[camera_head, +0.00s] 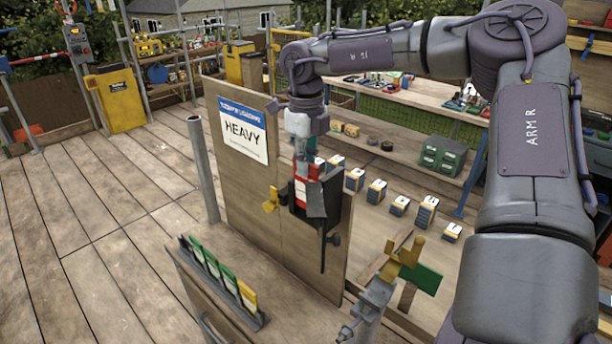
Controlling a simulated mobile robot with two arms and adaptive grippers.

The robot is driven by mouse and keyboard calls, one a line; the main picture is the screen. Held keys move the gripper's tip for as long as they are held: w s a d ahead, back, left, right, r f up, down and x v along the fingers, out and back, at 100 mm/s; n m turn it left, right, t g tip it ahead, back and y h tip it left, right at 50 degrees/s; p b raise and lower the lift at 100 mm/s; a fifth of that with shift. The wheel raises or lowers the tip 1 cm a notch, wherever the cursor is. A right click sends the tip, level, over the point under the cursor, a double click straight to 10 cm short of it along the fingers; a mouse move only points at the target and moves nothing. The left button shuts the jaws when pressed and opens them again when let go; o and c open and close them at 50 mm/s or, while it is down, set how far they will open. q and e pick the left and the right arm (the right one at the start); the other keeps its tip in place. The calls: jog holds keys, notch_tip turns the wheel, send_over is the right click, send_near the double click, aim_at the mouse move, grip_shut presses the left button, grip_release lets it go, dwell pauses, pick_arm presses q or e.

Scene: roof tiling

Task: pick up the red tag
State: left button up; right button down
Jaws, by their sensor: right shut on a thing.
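The red tag (301,190), red with a white part, shows at the black holder (331,220) on the upright wooden board (238,185). My right gripper (305,165) reaches down from above and is shut on the red tag. The tag's lower end is beside or inside the holder; I cannot tell which. The gripper's fingertips are small and partly hidden. My left gripper is not in view.
A rack of green and yellow cards (222,274) stands in front of the board. A metal post (203,170) is left of it. A yellow-handled fitting (408,256) stands at the right. Several small boxes (376,190) line the shelf behind. The floor at left is clear.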

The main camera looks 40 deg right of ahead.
notch_tip(320, 180, up, 16)
jog(key=b, duration=0.2)
jog(key=shift+f+b, duration=0.25)
jog(key=shift+b, duration=0.1)
dwell(1.2)
